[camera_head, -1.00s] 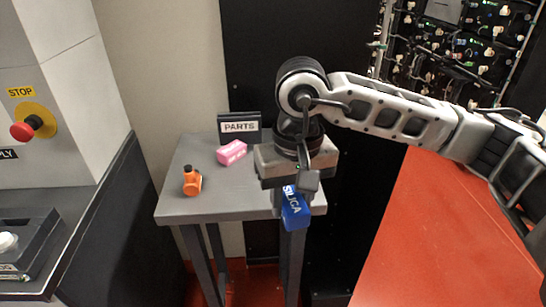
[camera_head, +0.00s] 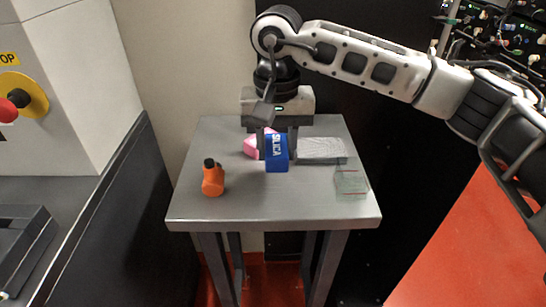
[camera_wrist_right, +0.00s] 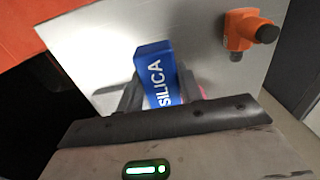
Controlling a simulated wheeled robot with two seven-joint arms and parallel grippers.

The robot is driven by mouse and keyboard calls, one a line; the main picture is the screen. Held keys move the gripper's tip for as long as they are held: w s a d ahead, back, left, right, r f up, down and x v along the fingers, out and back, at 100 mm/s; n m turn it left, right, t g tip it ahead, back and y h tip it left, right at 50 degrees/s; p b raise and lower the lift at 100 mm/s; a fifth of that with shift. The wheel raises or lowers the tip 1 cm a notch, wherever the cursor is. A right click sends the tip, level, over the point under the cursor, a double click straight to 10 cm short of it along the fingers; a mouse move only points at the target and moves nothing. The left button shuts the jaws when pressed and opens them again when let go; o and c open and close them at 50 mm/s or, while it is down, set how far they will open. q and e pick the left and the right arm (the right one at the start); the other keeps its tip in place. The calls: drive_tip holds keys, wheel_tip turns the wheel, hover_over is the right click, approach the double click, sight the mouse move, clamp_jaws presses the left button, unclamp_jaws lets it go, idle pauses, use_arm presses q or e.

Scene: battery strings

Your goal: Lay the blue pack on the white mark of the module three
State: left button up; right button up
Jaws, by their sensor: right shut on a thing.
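The blue pack (camera_head: 277,155), lettered SILICA, is in my right gripper (camera_head: 276,145), above the small grey table. In the right wrist view the blue pack (camera_wrist_right: 161,76) stands out between the two dark fingers of the right gripper (camera_wrist_right: 160,95), which are shut on it. I cannot tell whether the pack touches the table top. Module three and its white mark cannot be made out in these frames. My left gripper is not in view.
A rack of wired parts (camera_head: 500,40) stands at the upper right.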

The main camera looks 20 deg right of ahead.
sight(273, 175)
drive_tip(key=shift+w+f, duration=0.7)
drive_tip(key=shift+f, duration=0.15)
drive_tip(key=f+p, duration=0.1)
drive_tip(key=f, duration=0.2)
drive_tip(key=shift+w+f, duration=0.1)
drive_tip(key=shift+w, duration=0.1)
drive_tip(key=shift+f, duration=0.3)
drive_tip(key=o, duration=1.1)
